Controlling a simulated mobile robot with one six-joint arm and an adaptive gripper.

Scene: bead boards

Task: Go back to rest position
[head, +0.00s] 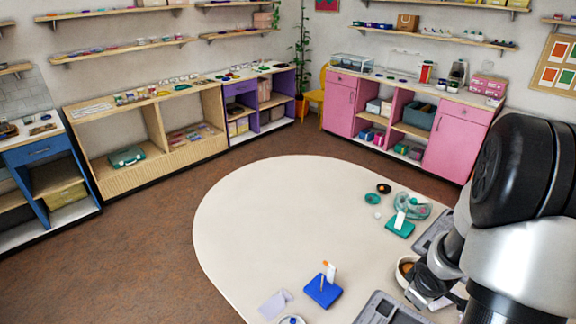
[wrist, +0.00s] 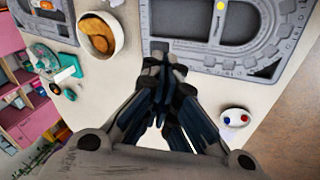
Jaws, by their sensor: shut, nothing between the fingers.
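My gripper (wrist: 163,75) is shut and empty in the wrist view, with its fingertips together above the pale table near the lower edge of a grey board (wrist: 205,62). In the head view my gripper (head: 425,292) is at the right, beside a white bowl (head: 402,270) and partly hidden by my arm. The white bowl also shows at the upper left of the wrist view, with brown-orange pieces in it. No fingertip contact with the table can be made out.
The pale rounded table (head: 270,215) is clear on its left side. A blue bead board (head: 322,291) with a peg, a green board (head: 399,228) and grey trays stand at its right and front.

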